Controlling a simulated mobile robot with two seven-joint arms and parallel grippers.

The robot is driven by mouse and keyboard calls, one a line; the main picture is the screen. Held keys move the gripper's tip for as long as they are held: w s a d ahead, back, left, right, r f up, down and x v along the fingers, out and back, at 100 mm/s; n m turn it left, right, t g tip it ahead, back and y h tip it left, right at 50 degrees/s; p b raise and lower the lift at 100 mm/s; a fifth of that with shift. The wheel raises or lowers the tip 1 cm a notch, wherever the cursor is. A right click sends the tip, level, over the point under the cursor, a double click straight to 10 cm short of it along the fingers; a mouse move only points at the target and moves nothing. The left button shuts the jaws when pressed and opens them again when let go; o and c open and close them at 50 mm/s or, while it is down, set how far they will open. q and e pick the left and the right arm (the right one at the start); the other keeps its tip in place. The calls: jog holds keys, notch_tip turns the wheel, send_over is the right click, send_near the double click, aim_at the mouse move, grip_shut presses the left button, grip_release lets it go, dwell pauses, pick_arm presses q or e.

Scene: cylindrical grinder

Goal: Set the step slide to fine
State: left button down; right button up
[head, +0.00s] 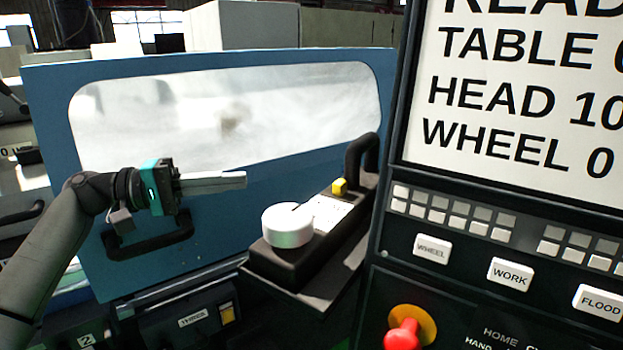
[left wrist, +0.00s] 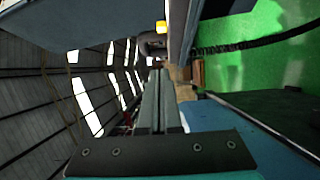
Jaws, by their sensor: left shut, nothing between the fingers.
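The step slide appears to be the small yellow block (head: 339,187) on the black handheld control box (head: 290,262). A white plate with small print lies beside it, too small to read. A silver round knob (head: 287,226) sits nearer on the same box. My left gripper (head: 244,180) is shut and empty, left of the yellow block and apart from it, in front of the blue door. In the left wrist view the shut fingers (left wrist: 158,75) point toward the yellow block (left wrist: 161,27), which shows small beyond the tips. My right gripper is not in view.
The blue machine door (head: 230,170) with its window stands behind, with a black handle (head: 148,240) below my left gripper. The control panel (head: 470,245) with a red button (head: 402,335) fills the right. A black looped handle (head: 361,155) rises behind the yellow block.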

pick_arm(q)
jog(key=p, duration=0.2)
send_near(339, 180)
jog(key=w+d, duration=0.3)
jog(key=w, duration=0.1)
jog(key=s+d, duration=0.2)
jog(key=shift+d+f+p, duration=0.2)
jog(key=shift+d+p, duration=0.15)
